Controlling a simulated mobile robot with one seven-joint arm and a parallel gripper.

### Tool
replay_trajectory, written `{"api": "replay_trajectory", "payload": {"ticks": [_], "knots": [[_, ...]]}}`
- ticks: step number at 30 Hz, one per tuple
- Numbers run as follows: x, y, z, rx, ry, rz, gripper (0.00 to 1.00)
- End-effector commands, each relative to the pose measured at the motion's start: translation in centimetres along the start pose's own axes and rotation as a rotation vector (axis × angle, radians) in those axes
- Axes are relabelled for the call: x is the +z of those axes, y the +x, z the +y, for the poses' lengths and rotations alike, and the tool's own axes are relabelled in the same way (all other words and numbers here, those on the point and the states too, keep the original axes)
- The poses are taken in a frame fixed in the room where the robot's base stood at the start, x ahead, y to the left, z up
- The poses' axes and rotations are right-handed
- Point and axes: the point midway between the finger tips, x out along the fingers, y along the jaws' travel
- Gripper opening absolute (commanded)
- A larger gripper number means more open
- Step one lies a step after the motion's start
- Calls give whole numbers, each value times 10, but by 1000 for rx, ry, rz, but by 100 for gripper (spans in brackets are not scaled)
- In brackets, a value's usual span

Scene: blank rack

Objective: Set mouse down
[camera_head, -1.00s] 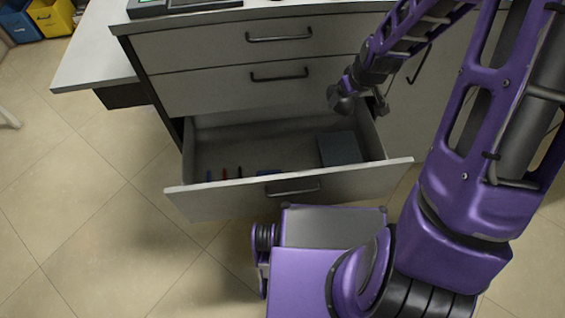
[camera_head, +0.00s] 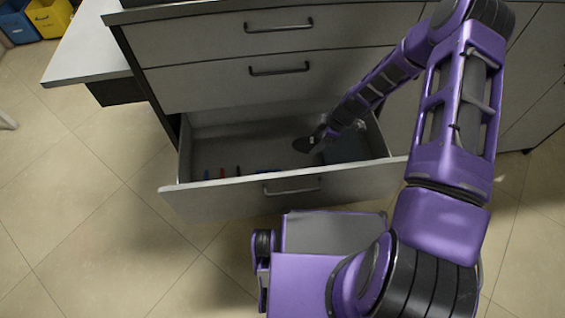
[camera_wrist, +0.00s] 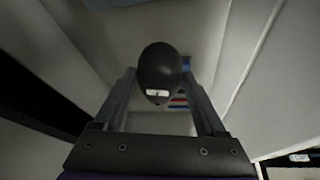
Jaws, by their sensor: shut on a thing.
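The black mouse (camera_wrist: 158,68) is held between the two fingertips of my gripper (camera_wrist: 160,82) in the wrist view, with a small white label on it. In the head view my gripper (camera_head: 318,138) reaches down into the open bottom drawer (camera_head: 180,202). The dark mouse (camera_head: 301,145) shows at its tip, over the middle right of the drawer. I cannot tell whether the mouse touches the drawer floor.
A flat blue-grey item (camera_head: 348,149) lies in the drawer's right part, partly behind my arm. Several small coloured items (camera_head: 222,173) lie near the drawer's front. The drawer's left floor is clear. Two closed drawers with handles (camera_head: 279,70) are above.

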Motion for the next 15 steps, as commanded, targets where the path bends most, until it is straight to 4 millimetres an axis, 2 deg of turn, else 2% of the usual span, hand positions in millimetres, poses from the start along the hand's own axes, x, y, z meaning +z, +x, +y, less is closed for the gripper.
{"api": "replay_trajectory", "payload": {"ticks": [1, 3, 10, 15], "knots": [[2, 16, -2, -20, -40, 2, 15], [3, 29, -4, -38, -89, 5, 15], [9, 56, -8, -69, -164, 10, 15], [21, 86, -10, -71, -168, 10, 15]]}}
